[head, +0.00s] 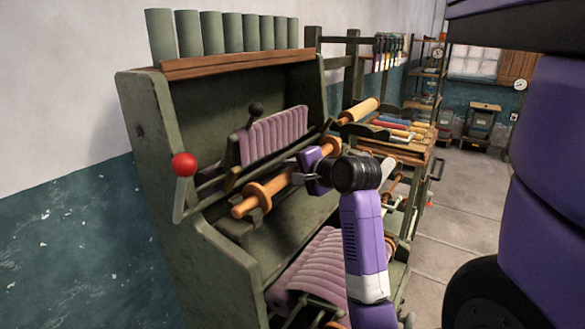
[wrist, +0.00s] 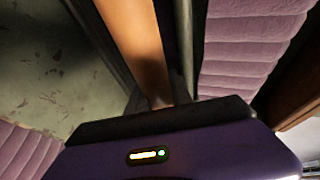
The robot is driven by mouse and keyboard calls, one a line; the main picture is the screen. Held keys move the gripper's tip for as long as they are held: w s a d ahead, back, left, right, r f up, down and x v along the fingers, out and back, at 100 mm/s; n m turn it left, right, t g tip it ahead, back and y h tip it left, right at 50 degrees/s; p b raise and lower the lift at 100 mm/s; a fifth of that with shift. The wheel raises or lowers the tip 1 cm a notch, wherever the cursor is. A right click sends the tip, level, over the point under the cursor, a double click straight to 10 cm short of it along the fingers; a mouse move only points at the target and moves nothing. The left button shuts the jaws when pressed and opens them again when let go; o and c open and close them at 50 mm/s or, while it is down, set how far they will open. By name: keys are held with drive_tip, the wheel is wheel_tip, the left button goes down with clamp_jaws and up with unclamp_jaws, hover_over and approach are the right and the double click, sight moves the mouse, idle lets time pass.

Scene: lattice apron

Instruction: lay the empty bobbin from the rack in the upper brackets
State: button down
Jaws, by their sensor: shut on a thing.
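The empty bobbin (head: 257,196) is a bare wooden rod with a round disc near each end. It is held slanting across the front of the green machine (head: 150,140), between the upper and lower lilac padded rolls. My gripper (head: 302,174) is shut on its middle. In the wrist view the bare rod (wrist: 135,35) runs up from between my jaws (wrist: 162,105). The other bracket is not clear, and I cannot tell whether the bobbin touches either.
A lever with a red knob (head: 184,165) stands at the machine's left. The upper lilac roll (head: 275,137) is behind the bobbin, the lower one (head: 325,262) below. A rack (head: 405,150) with coloured rolls stands at right; open floor (head: 470,190) lies beyond.

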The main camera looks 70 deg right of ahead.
drive_tip(key=c, duration=1.1)
unclamp_jaws()
drive_tip(key=shift+o, duration=0.2)
drive_tip(key=b+v, duration=0.1)
drive_tip(key=v, duration=0.7)
